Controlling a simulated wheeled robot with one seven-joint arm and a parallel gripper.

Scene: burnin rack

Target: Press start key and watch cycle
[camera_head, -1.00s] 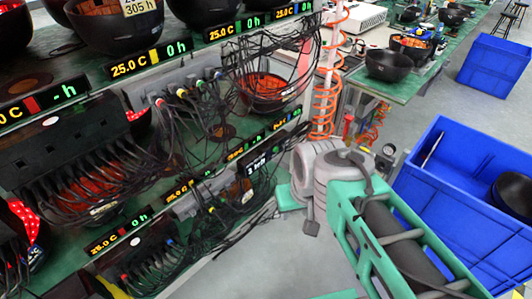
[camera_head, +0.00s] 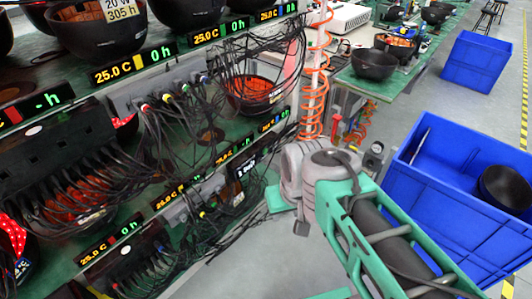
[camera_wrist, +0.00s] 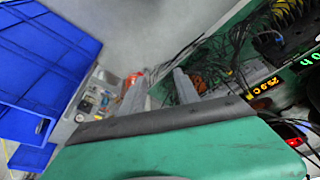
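The burn-in rack (camera_head: 227,238) fills the left of the head view, with bowl-shaped units, bundles of black cables and several lit displays. One display (camera_head: 130,67) reads 25.0 C and 0 h; a rack display (camera_wrist: 265,85) also shows at the right of the wrist view. I cannot make out a start key in either view. My gripper (camera_wrist: 159,88) shows in the wrist view as two grey fingers standing apart with nothing between them, and cables and floor beyond. In the head view my arm is in front of the rack's right end, and I cannot clearly make out the fingers there.
A blue crate (camera_head: 440,205) with a dark bowl in it stands right of my arm; another blue crate (camera_head: 484,75) is farther back. An orange coiled hose (camera_head: 316,75) hangs at the rack's end. A green bench (camera_head: 385,88) holds more bowls. Grey floor lies between.

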